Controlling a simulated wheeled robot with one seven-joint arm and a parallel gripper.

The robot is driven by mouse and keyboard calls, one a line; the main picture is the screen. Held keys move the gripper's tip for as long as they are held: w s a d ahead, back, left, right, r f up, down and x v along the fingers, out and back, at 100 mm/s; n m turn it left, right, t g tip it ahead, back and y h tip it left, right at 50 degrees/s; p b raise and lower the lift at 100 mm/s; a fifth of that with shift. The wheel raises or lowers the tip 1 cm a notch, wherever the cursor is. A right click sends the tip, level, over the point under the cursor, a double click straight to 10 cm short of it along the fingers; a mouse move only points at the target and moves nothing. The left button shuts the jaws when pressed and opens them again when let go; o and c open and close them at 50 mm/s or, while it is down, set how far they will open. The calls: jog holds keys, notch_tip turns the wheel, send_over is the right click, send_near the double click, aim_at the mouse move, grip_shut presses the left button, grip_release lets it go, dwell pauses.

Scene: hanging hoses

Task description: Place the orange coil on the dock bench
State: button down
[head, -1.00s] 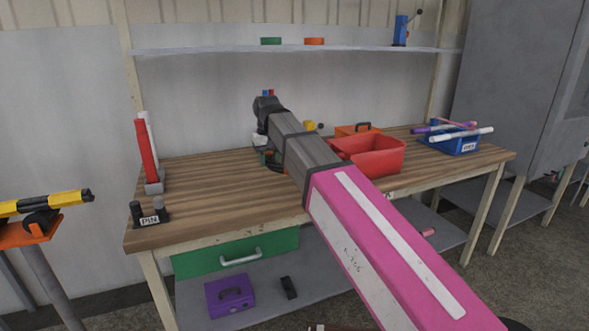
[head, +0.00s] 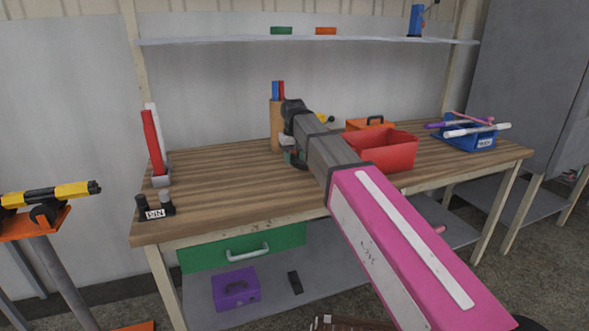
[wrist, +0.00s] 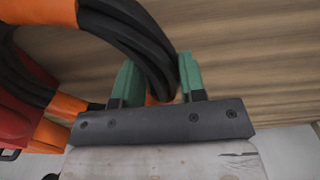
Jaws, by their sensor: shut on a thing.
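In the wrist view my gripper (wrist: 158,78) has its green fingers on either side of a black hose loop with orange bands, the orange coil (wrist: 128,28). It is shut on the coil. More black strands and orange bands run to the left of the fingers. The wooden bench top lies behind them. In the head view my gripper (head: 294,157) is over the back middle of the wooden bench (head: 215,195), mostly hidden by my arm. The coil is largely hidden there. I cannot tell whether it touches the bench top.
A red bin (head: 385,155) stands right of my gripper, with an orange box (head: 362,124) behind it. A tan holder (head: 276,125) stands close behind. A blue tray (head: 468,138) is far right; red and white rods (head: 153,143) stand left.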

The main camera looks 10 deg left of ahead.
aim_at(294, 176)
jog(key=shift+w+d+f, duration=0.15)
jog(key=shift+d+f, duration=0.05)
jog(key=shift+f, duration=0.1)
notch_tip(294, 176, down, 4)
jog(key=shift+r, duration=0.15)
jog(key=c, duration=0.7)
grip_release()
jog(key=shift+r, duration=0.1)
notch_tip(294, 176, up, 11)
jog(key=shift+a+f, duration=0.1)
jog(key=shift+r, duration=0.55)
